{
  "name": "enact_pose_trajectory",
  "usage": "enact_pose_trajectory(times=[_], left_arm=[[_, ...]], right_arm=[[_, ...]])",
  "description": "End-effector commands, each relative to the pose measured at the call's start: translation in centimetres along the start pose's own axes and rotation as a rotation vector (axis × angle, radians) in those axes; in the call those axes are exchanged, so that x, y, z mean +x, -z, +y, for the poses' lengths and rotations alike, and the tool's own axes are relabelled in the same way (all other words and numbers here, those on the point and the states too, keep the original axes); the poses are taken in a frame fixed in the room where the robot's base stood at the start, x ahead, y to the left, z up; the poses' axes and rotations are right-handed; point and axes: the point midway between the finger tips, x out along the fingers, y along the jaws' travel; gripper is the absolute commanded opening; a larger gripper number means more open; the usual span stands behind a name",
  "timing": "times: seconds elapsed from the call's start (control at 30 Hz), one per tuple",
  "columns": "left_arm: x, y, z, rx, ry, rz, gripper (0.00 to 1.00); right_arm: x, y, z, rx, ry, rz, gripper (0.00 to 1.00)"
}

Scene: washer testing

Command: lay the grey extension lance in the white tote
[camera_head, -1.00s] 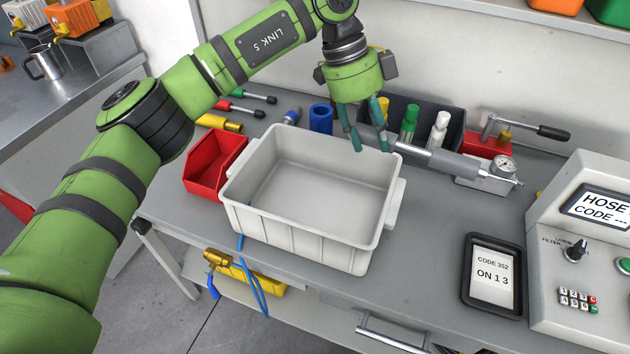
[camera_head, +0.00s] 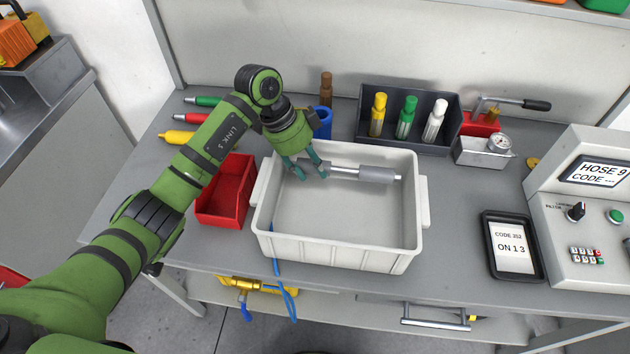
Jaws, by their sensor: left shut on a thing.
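The white tote (camera_head: 337,251) stands on the grey bench, its inside open to view. My left gripper (camera_head: 308,174) is over the left rear part of the tote, fingers pointing down. It is shut on the left end of the grey extension lance (camera_head: 370,174). The lance lies level across the rear of the tote opening, its thick grey sleeve to the right and a short tip near the right wall. I cannot tell whether the lance touches the tote floor. My right gripper is not in view.
A red bin (camera_head: 228,192) stands left of the tote. A dark tray (camera_head: 392,142) with yellow, green and white nozzles is behind it. A gauge block (camera_head: 483,152), a code tablet (camera_head: 512,246) and a control box (camera_head: 585,205) are to the right.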

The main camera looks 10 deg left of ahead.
Motion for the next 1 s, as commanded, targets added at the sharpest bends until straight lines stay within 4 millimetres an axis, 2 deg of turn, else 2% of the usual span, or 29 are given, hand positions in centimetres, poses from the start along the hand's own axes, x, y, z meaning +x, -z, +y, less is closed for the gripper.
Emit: enact_pose_trajectory(times=[0.23,0.43,1.0], left_arm=[[1.9,-0.8,0.0,-0.001,-0.001,0.002,0.0],[4.3,-1.7,0.1,0.0,0.0,0.002,0.0],[5.4,-2.2,0.0,0.001,0.001,0.002,0.0]], right_arm=[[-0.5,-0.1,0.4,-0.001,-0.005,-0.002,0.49],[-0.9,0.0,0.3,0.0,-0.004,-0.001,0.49],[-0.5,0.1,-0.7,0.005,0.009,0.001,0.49]])
